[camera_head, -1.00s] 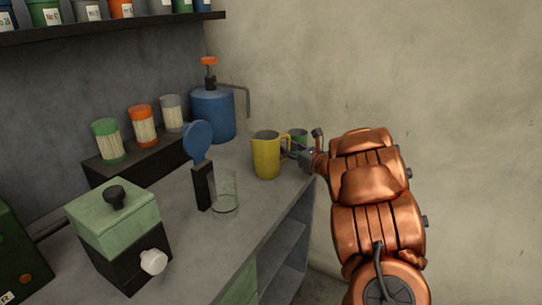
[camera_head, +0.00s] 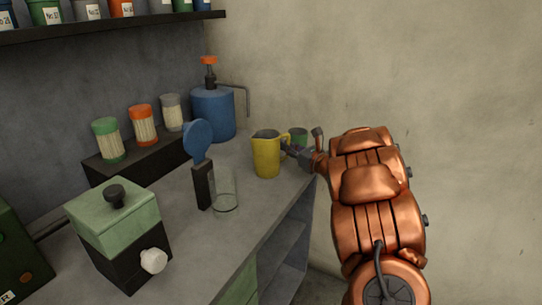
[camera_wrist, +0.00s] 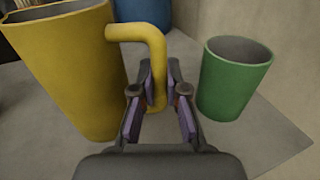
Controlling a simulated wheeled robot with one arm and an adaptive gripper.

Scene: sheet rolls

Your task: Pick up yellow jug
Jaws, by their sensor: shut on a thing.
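The yellow jug (camera_head: 266,156) stands upright on the grey counter, near its right end, in the head view. In the wrist view the jug (camera_wrist: 70,75) fills the left side, with its handle (camera_wrist: 152,50) reaching right and down. My gripper (camera_wrist: 160,98) has its fingers on both sides of the lower handle and is shut on it. In the head view my gripper (camera_head: 293,152) is at the right side of the jug, with the fingertips partly hidden by the handle. The jug appears to rest on the counter.
A green cup (camera_wrist: 235,78) stands close to the right of my gripper. A blue canister (camera_head: 212,114) with an orange knob stands behind the jug. A clear glass (camera_head: 223,192) and a blue-headed device (camera_head: 199,150) are to the front left. A wall closes the right side.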

